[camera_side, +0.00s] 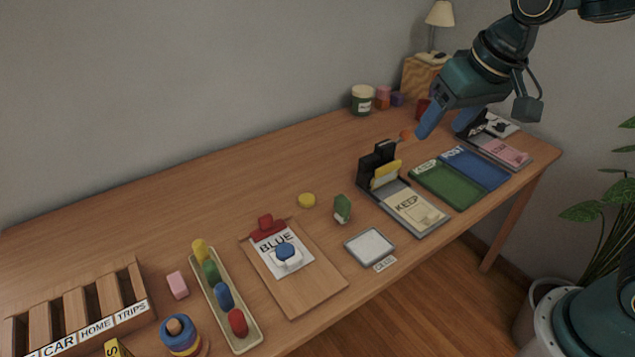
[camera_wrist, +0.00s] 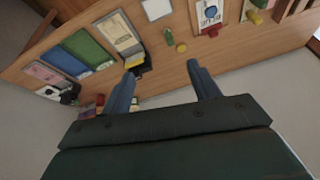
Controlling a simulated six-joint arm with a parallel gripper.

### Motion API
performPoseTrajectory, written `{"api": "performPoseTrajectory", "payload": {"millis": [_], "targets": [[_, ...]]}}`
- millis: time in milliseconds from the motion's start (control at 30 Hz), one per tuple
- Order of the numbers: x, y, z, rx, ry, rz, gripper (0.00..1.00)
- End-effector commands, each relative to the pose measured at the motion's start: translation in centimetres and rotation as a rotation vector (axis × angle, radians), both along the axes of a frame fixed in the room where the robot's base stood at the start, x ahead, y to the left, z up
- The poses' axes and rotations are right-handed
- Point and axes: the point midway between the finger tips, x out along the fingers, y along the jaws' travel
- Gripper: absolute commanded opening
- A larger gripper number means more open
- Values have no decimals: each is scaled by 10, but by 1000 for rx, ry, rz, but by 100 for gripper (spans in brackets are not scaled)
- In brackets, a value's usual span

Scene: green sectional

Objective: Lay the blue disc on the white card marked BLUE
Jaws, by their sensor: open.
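A white card marked BLUE (camera_side: 270,240) is held under a red clip on a wooden clipboard (camera_side: 305,285). A small blue disc (camera_side: 285,249) is over the card's lower part, with a white piece showing around its lower side; I cannot tell whether the disc touches the card. In the wrist view the card (camera_wrist: 204,22) is small at the top. My gripper (camera_wrist: 161,64) is open with nothing between its fingers. In the side view it is high over the back right of the table, far from the disc.
A tray of coloured pegs (camera_side: 245,338) lies left of the clipboard. A yellow disc (camera_side: 307,200), a green block (camera_side: 342,208) and a small white-topped tray (camera_side: 370,246) are to its right. Further right are a KEEP card (camera_side: 414,211) with a black holder and a green tray (camera_side: 448,188).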

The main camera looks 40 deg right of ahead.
Motion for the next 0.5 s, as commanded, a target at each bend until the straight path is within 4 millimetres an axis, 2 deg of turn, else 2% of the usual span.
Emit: {"api": "performPoseTrajectory", "payload": {"millis": [200,500], "targets": [[-49,-26,13,-14,-38,44,61],[-113,-48,11,-49,-86,111,61]]}}
